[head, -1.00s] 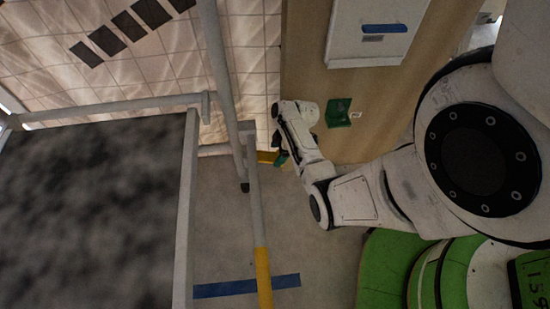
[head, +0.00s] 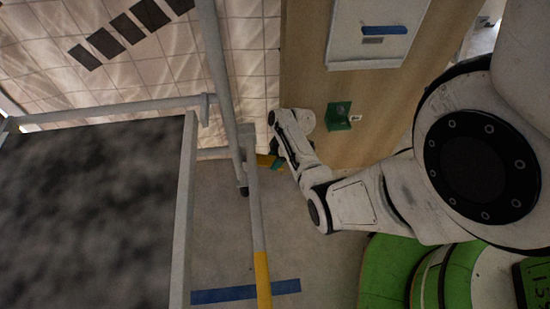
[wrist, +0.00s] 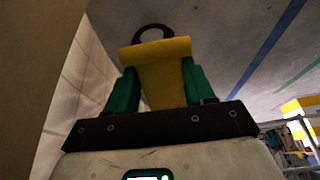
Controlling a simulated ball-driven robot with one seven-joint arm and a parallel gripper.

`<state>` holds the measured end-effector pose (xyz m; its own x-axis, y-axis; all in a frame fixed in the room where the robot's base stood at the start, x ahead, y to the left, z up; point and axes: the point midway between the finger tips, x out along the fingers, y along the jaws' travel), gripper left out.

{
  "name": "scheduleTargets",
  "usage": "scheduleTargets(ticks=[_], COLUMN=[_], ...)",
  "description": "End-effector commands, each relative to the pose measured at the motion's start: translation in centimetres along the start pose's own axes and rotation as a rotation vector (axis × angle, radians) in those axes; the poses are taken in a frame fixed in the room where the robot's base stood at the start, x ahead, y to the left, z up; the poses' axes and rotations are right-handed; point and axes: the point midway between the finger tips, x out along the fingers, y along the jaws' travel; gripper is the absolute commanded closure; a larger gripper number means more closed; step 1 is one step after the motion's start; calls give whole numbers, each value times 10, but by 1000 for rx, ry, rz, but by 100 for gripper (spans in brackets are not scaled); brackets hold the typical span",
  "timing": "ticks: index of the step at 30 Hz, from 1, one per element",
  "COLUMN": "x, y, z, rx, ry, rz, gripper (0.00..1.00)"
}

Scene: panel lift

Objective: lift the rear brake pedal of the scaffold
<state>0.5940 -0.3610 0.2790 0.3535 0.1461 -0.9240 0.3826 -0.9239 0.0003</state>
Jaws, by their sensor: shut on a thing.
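The rear brake pedal is a yellow plate (wrist: 162,78) in the middle of the wrist view, with a dark ring (wrist: 153,32) just behind its far edge. My gripper (wrist: 158,88) has its two green fingers on either side of the yellow pedal and is shut on it. In the head view my gripper (head: 277,160) is low beside the scaffold's (head: 228,90) grey upright, and a bit of yellow pedal (head: 264,160) shows at its left. The pedal's pivot and the wheel are mostly hidden there.
The scaffold's dark platform (head: 80,215) fills the left. A grey and yellow tube (head: 260,255) crosses the floor area, where a blue tape strip (head: 225,294) lies.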

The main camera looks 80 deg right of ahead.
Motion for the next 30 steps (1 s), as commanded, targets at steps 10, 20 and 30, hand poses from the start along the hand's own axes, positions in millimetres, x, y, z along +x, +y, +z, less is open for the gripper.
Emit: scheduleTargets(ticks=[10,20,30], x=[0,-14,-27], y=[0,-1,-1], z=[0,-7,-14], rx=[0,-3,0], ry=[0,-120,-348], rz=[0,-4,-3], gripper=[98,100,100])
